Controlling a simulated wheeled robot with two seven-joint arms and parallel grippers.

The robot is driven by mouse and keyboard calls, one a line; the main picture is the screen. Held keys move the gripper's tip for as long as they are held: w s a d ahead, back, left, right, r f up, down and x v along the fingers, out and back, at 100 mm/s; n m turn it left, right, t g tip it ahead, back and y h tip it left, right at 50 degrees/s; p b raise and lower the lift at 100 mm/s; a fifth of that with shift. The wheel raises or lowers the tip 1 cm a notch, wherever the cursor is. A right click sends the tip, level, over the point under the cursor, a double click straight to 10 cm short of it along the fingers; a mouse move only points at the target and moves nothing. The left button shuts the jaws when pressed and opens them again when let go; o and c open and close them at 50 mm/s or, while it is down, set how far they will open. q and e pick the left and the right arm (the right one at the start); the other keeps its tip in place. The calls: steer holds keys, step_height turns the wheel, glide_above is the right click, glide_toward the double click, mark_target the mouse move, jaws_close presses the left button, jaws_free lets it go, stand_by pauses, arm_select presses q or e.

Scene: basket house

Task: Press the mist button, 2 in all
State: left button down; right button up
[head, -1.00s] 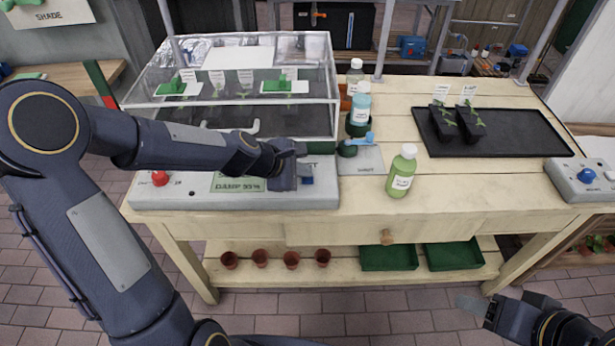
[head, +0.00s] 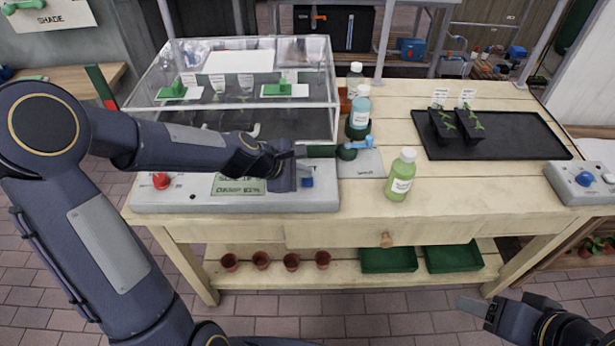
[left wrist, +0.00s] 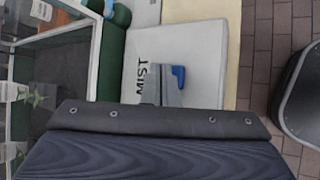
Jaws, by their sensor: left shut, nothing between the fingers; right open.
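The blue mist button (head: 307,182) is on the right end of the grey control panel (head: 240,204) at the bench's front left. In the left wrist view the button (left wrist: 179,76) shows beside the printed word MIST, partly covered by my fingers. My left gripper (left wrist: 166,82) is shut and empty, right at the button; I cannot tell whether it touches. In the head view the left gripper (head: 298,170) is over the panel, just left of the button. My right gripper (head: 478,305) is open and empty, low at the right, away from the bench.
The panel also has a red button (head: 160,180) and a green display (head: 238,186). A clear propagation box (head: 330,100) stands behind it. A green bottle (head: 401,175), a black tray (head: 520,150) with seedlings and another control box (head: 580,183) are to the right.

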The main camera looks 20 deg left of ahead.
mark_target(303, 182)
arm_select(q)
steer(key=shift+r, duration=0.3)
step_height(303, 182, up, 5)
steer(key=p, duration=0.4)
steer(key=shift+p, duration=0.4)
stand_by(0.5)
steer(key=s+a+r+m, duration=0.1)
steer(key=s+r+m, duration=0.35)
steer(key=s, duration=0.25)
steer(key=s+a+r+m, duration=0.1)
steer(key=s+r+m, duration=0.2)
steer(key=s+m, duration=0.25)
steer(key=s+a+m+g+y, duration=0.1)
steer(key=s+a+m, duration=0.2)
steer(key=s+m, duration=0.4)
steer(key=s, duration=0.7)
steer(key=shift+s+f+m+g+y, duration=0.2)
steer(key=shift+s+m+g+y, duration=0.1)
steer(key=shift+y, duration=0.1)
